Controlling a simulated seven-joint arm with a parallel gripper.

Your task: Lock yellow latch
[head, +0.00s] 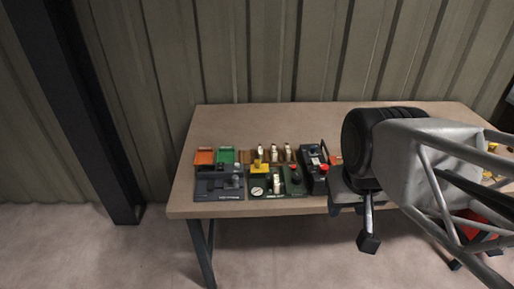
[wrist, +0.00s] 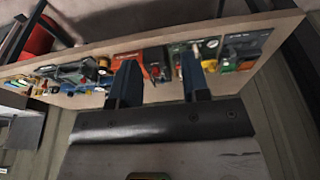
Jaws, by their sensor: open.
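A yellow block-like part (head: 260,168), which looks like the yellow latch, sits on the left half of the workbench, just behind a round white gauge (head: 257,191). Whether it is locked is too small to tell. In the wrist view a small yellow patch (wrist: 209,65) beside the gauge appears to be the same part. My gripper (head: 352,226) is to the right of it in the head view, near the bench's front edge and apart from the latch. In the wrist view my gripper (wrist: 160,78) has two dark fingers spread wide with nothing between them.
The workbench (head: 230,118) carries a dark panel (head: 218,186), an orange bin (head: 204,157), a green bin (head: 226,155), several white-topped switches and a black box with a red button (head: 314,172). My arm covers the right side. The bench's back strip is bare before a corrugated wall.

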